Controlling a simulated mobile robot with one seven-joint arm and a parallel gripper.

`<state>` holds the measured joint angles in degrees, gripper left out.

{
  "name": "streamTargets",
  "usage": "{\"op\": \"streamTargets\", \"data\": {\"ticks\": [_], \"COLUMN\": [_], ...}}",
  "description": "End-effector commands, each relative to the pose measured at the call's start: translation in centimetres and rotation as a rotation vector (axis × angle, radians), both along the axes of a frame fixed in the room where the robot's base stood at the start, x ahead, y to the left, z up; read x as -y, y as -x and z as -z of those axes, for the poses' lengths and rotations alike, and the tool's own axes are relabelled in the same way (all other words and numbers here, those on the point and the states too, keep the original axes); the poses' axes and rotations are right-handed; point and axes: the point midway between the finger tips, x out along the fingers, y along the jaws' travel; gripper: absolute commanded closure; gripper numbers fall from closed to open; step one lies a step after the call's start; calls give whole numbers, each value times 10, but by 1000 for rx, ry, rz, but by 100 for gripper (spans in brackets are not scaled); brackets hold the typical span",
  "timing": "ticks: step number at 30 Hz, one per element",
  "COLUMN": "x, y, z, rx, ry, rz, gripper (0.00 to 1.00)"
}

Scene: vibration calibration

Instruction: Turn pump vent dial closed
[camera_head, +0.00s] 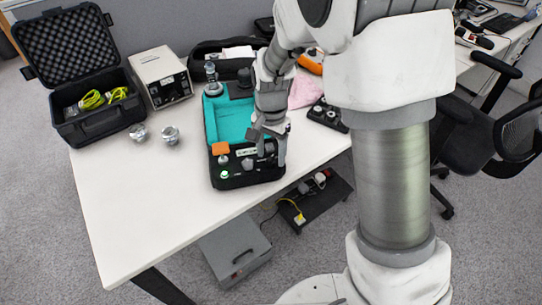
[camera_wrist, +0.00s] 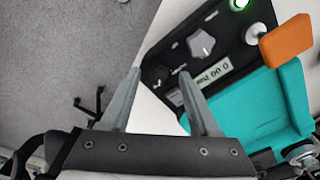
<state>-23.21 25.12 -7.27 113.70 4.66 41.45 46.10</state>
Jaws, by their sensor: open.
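The pump unit is a black case with a teal tray (camera_head: 230,118) and a black control panel (camera_head: 238,183) at its near end. On the panel a grey pointer dial (camera_head: 247,163) shows; in the wrist view this dial (camera_wrist: 202,45) is beyond and right of my fingertips. I cannot tell whether it is the vent dial, and its marking is unreadable. My gripper (camera_head: 271,157) is open over the panel's right part. In the wrist view my gripper (camera_wrist: 158,74) has nothing between its fingers; the right fingertip overlaps the panel edge by a small dark control.
A beige box (camera_head: 161,77), an open black case (camera_head: 100,118) and two metal pieces (camera_head: 170,135) stand left. The white table (camera_head: 140,200) is clear in front.

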Motion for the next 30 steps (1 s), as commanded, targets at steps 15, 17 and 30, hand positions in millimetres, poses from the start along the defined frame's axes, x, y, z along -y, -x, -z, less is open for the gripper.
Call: {"op": "streamTargets", "data": {"ticks": [15,17,30], "x": [0,0,0], "y": [0,0,0], "z": [7,7,7], "rx": [0,0,0], "ry": [0,0,0], "rz": [0,0,-5], "gripper": [60,70,100]}}
